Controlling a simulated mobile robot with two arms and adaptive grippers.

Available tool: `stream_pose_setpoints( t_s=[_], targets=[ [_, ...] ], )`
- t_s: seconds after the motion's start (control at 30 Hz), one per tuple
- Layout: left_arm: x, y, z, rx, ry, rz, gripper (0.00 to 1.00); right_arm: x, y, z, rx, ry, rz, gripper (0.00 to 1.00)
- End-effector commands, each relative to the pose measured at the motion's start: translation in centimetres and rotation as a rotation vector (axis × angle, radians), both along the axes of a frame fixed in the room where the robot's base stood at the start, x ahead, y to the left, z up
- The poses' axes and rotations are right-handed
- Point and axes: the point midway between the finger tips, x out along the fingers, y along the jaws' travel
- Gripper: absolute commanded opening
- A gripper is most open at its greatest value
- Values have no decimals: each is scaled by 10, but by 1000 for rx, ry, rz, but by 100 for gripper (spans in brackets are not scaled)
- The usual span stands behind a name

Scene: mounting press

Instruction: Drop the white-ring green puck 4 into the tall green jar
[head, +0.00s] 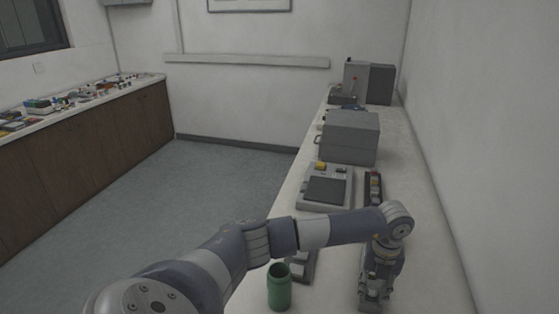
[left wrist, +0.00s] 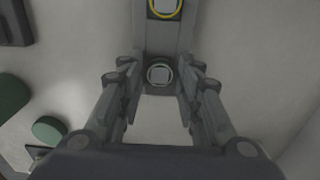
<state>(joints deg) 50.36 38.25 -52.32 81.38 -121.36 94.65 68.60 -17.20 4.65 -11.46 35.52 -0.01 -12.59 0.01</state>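The tall green jar (head: 279,288) stands upright on the white counter near the bottom of the head view, left of my left gripper (head: 374,298). In the left wrist view, my left gripper (left wrist: 160,85) is open and empty, its fingers apart. A white-ringed disc (left wrist: 160,74) shows between the fingers, in a dark grey rack. Its body colour is too dark to tell, and I cannot read a number. A green rounded body (left wrist: 12,95) at the left edge looks like the jar. My right gripper is not in view.
A yellow-ringed disc (left wrist: 165,8) sits farther along the rack. In the head view, the dark rack (head: 373,188) runs partly behind my arm. A grey device with a dark panel (head: 326,189) and a grey box (head: 350,137) stand farther back. A green disc (left wrist: 48,130) lies left.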

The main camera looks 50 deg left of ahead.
Motion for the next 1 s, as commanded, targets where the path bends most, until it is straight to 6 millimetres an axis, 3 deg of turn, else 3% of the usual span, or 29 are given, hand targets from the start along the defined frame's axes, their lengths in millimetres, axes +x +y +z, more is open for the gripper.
stream_pose_setpoints(
  t_s=[0.03, 0.07, 0.53, 1.0],
  targets=[
    [0, 0, 0, 0, 0, 0, 14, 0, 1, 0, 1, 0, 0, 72],
    [0, 0, 0, 0, 0, 0, 8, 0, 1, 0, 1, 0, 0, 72],
    [0, 0, 2, 0, 0, 0, 8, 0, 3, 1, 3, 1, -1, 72],
    [0, 0, 29, 1, -1, 0, 8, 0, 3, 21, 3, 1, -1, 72]
  ],
)
